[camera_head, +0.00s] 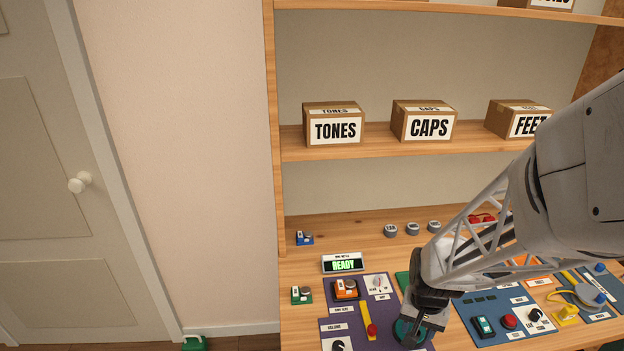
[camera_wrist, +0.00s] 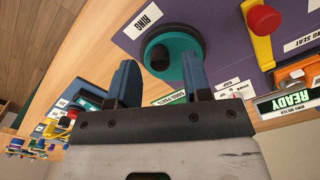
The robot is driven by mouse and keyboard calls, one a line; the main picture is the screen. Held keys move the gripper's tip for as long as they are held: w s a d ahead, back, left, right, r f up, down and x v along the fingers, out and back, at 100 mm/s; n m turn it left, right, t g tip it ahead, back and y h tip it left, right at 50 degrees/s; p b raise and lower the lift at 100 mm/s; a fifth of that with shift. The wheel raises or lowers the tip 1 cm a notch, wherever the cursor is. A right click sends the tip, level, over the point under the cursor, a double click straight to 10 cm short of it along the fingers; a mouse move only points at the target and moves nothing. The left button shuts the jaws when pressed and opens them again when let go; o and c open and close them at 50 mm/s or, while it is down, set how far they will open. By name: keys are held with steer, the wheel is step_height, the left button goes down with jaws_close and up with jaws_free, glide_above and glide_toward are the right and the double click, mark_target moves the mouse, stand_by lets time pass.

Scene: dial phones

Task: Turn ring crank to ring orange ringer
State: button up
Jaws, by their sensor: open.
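The ring crank is a teal disc (camera_wrist: 186,38) with a black handle knob (camera_wrist: 160,57), beside a RING label on a purple panel. In the head view the crank (camera_head: 401,333) is partly hidden by my gripper (camera_head: 424,327). In the wrist view my gripper (camera_wrist: 164,80) is open and empty. Its two blue fingers point toward the crank, with the black knob lying between their lines, near the tips. I cannot tell whether they touch it. The orange ringer (camera_head: 346,288) sits on the same panel, to the left; its edge shows in the wrist view (camera_wrist: 297,76).
A yellow lever with a red knob (camera_head: 372,330) stands between ringer and crank. A display (camera_head: 343,265) reads READY behind the ringer. A blue panel (camera_head: 490,340) with several controls lies to the right. Boxes stand on the shelf (camera_head: 380,137) above.

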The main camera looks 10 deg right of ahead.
mark_target(401, 323)
steer(key=shift+f, duration=1.1)
steer(key=shift+r, duration=0.15)
stand_by(0.3)
steer(key=c, duration=0.6)
steer(key=shift+o, duration=0.2)
steer(key=shift+w+a, duration=0.3)
steer(key=shift+a, duration=0.5)
stand_by(0.8)
steer(key=shift+w+a, duration=0.35)
steer(key=shift+w, duration=0.15)
stand_by(0.6)
steer(key=shift+w, duration=0.7)
stand_by(0.8)
steer(key=shift+w+d, duration=0.25)
steer(key=shift+w, duration=0.4)
stand_by(0.8)
